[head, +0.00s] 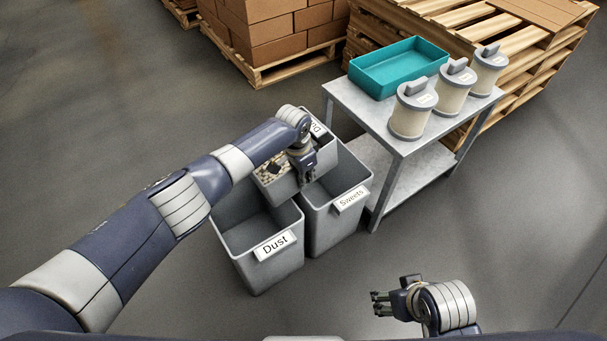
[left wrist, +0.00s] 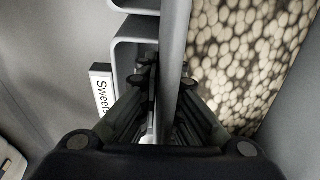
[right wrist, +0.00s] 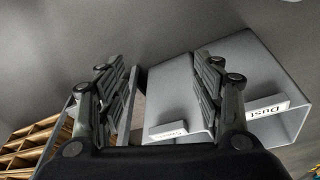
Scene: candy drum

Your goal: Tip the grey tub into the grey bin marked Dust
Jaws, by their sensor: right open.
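The grey tub (head: 283,187) is at the bins, with pale round pieces (left wrist: 235,50) and a dark lump inside. My left gripper (head: 306,177) is shut on its wall (left wrist: 176,50), one finger either side. The arm hides part of the tub, and I cannot tell whether it rests on anything. The grey bin marked Dust (head: 262,272) stands upright at the front left of the tub, its visible inside empty. It also shows in the right wrist view (right wrist: 235,75). My right gripper (head: 382,303) is open and empty, in front of the bins and to the right.
A grey bin marked Sweets (head: 328,222) stands right beside the Dust bin. Behind it, a metal table (head: 375,125) holds a teal tray (head: 400,68) and three cream drums (head: 412,108). Pallets and boxes (head: 275,35) stand at the back. Floor at left and front right is clear.

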